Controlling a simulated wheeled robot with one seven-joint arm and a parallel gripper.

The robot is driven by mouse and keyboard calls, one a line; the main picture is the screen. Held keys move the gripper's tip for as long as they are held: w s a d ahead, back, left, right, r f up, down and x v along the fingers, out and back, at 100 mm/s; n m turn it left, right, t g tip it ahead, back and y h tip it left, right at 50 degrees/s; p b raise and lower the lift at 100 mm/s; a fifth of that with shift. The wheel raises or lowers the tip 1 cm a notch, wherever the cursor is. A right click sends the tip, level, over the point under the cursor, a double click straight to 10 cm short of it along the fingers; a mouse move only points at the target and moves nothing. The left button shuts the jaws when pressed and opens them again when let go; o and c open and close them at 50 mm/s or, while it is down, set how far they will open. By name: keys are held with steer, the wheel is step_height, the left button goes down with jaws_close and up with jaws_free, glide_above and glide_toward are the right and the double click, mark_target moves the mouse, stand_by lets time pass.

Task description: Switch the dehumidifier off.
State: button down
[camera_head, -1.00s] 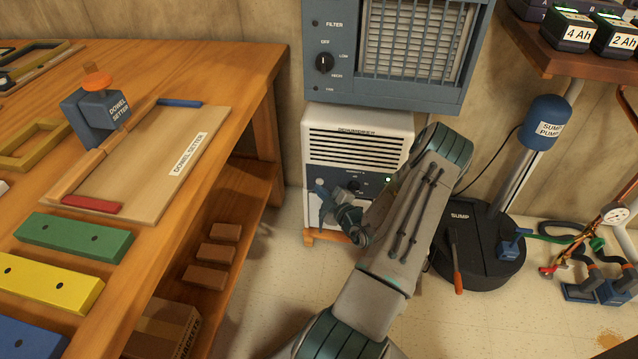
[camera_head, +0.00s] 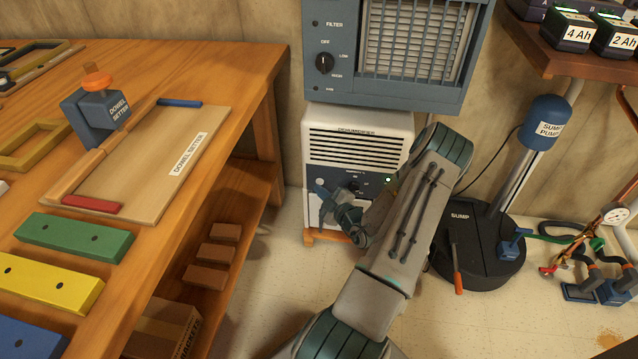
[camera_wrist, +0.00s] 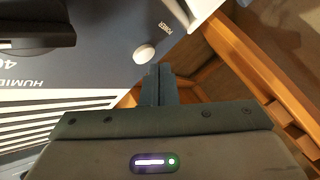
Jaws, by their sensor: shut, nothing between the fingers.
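A small green light (camera_head: 388,180) glows at the panel's right. A dark dial (camera_head: 355,187) sits mid-panel, partly hidden by my wrist. A round white button (camera_wrist: 144,54) marked POWER shows in the wrist view near the panel's edge. My gripper (camera_head: 318,185) is at the panel's left end. In the wrist view its shut, empty fingers (camera_wrist: 158,69) end just beside the button; I cannot tell whether they touch it.
A wooden workbench (camera_head: 225,75) with shelves of blocks stands close at the left. The blue-grey air filter (camera_head: 385,95) sits directly above the dehumidifier. A black sump (camera_head: 480,240) with hoses is on the floor at the right.

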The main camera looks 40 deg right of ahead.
stand_by(0.3)
steer(key=shift+w+d, duration=0.35)
stand_by(0.5)
steer(key=shift+p, duration=0.45)
steer(key=shift+s+a+p, duration=0.3)
steer(key=shift+s+a, duration=0.05)
steer(key=s+a+p, duration=0.3)
steer(key=s+a, duration=0.1)
steer(key=shift+a, duration=0.3)
steer(key=shift+w, duration=0.1)
